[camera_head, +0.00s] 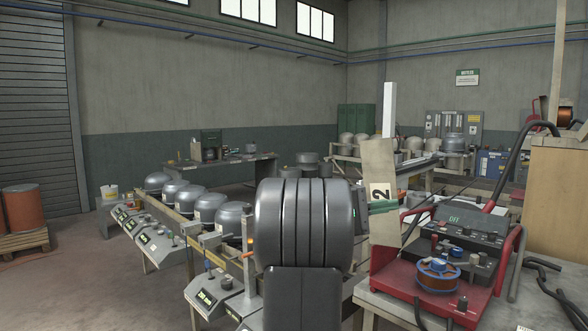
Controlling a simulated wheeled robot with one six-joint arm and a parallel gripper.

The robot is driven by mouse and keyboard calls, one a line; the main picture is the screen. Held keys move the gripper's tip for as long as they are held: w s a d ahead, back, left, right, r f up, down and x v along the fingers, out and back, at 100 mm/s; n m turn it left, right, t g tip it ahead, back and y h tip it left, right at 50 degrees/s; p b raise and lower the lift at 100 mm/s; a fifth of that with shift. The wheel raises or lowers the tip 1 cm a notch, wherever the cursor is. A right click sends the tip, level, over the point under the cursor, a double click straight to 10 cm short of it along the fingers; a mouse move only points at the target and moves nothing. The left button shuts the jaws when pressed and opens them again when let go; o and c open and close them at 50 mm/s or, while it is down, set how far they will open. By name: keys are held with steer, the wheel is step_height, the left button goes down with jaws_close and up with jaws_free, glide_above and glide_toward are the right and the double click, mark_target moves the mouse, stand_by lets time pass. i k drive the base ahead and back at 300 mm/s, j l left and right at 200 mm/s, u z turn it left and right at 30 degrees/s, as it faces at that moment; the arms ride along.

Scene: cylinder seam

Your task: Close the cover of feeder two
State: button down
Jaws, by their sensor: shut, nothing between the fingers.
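Feeder two is the red-framed machine (480,308) on the bench at the right. A blue-rimmed spool with orange wire (438,274) sits in its open front. Its beige cover (378,160), marked "2", stands raised and slightly tilted at the feeder's left side. A dark control box (455,232) with a green display reading "OFF" is at the back of the feeder. My gripper (384,207) shows just left of the cover, beside the "2" label, mostly hidden by my dark arm. Its fingers look closed and empty. I cannot tell whether they touch the cover.
A pale bench (375,298) carries the feeder. A dark cable loops above it, and a wooden crate (560,180) stands behind right. Several grey cylinders and control boxes line a stand at left. Open floor (80,280) lies at the far left.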

mark_target(379, 168)
steer(key=i+j+u, duration=0.1)
steer(key=u, duration=0.15)
steer(key=i+j+u, duration=0.1)
steer(key=i+u, duration=0.15)
steer(key=i+l+z, duration=0.15)
steer(key=i+z, duration=0.2)
steer(key=i, duration=0.55)
